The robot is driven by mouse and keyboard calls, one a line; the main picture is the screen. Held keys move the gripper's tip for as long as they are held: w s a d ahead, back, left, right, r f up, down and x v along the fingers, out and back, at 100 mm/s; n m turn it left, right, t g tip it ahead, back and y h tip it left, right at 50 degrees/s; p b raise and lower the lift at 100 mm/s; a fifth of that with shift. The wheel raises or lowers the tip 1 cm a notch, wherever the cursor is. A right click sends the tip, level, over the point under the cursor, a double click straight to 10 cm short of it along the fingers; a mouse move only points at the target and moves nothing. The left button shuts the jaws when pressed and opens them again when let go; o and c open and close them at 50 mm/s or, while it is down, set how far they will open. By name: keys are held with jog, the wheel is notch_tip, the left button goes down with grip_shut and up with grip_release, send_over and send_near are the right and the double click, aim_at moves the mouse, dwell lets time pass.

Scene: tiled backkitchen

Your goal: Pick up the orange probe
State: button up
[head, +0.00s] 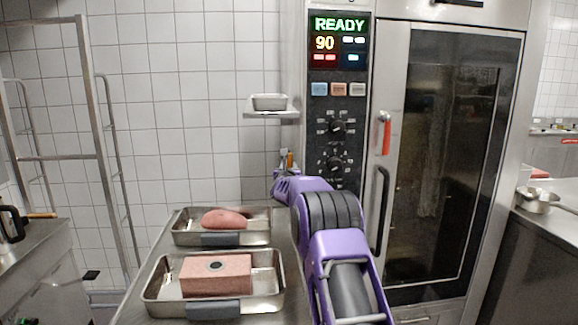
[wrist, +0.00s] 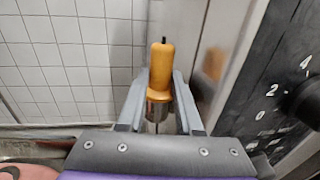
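The orange probe (wrist: 161,66) stands upright in the wrist view, with a thin dark tip on top and a metal collar below its handle. In the head view only a small part of it (head: 290,160) shows beside the oven's left edge. My gripper (wrist: 161,84) is open around the probe, one grey finger on its left and one on its right. Narrow gaps seem to show beside the handle, but I cannot tell whether either finger touches it. In the head view my gripper (head: 284,160) is small and partly hidden by my purple arm.
The oven (head: 395,60) with its control panel stands close on the right. A small shelf (head: 272,114) with a metal dish is above my gripper. Below left, two metal trays (head: 160,291) hold a meat piece and a pink block. A metal rack stands far left.

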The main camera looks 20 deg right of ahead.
grip_shut()
jog(key=shift+r, duration=0.15)
